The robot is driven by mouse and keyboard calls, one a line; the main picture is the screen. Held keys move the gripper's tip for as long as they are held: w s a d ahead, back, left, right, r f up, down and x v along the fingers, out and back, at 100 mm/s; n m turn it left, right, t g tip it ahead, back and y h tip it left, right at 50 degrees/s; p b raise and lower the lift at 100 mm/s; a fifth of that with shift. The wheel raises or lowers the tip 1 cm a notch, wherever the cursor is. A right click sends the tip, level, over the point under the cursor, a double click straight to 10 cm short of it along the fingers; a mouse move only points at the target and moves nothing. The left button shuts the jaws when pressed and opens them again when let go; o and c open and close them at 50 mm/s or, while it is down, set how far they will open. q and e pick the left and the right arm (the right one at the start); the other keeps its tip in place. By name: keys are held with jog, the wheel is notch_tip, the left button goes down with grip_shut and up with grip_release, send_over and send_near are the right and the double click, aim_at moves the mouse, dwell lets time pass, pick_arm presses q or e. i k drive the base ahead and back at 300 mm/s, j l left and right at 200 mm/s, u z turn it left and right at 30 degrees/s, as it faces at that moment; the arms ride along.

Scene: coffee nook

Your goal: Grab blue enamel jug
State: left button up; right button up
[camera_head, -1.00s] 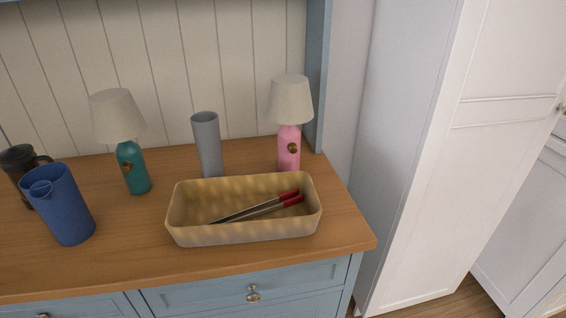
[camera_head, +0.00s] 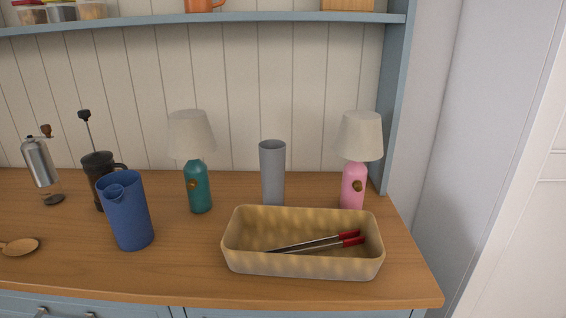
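The blue enamel jug (camera_head: 130,215) stands upright on the wooden counter, left of the middle in the head view. It is tall, with an open top and a spout-like lip at its upper left. A black French press (camera_head: 99,180) stands close behind it to the left and is partly hidden by it. Neither of my grippers shows in the head view.
A tan basket (camera_head: 300,267) with red-handled tongs stands right of the jug. A teal lamp (camera_head: 199,188), grey vase (camera_head: 272,175) and pink lamp (camera_head: 353,185) stand behind. Counter in front of the jug is clear.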

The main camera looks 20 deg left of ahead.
aim_at(121, 196)
jog(key=u, duration=1.5)
jog(key=i+j, duration=0.15)
jog(key=j, duration=0.2)
jog(key=i+j, duration=0.15)
jog(key=j, duration=0.25)
jog(key=i+j, duration=0.15)
jog(key=j, duration=0.2)
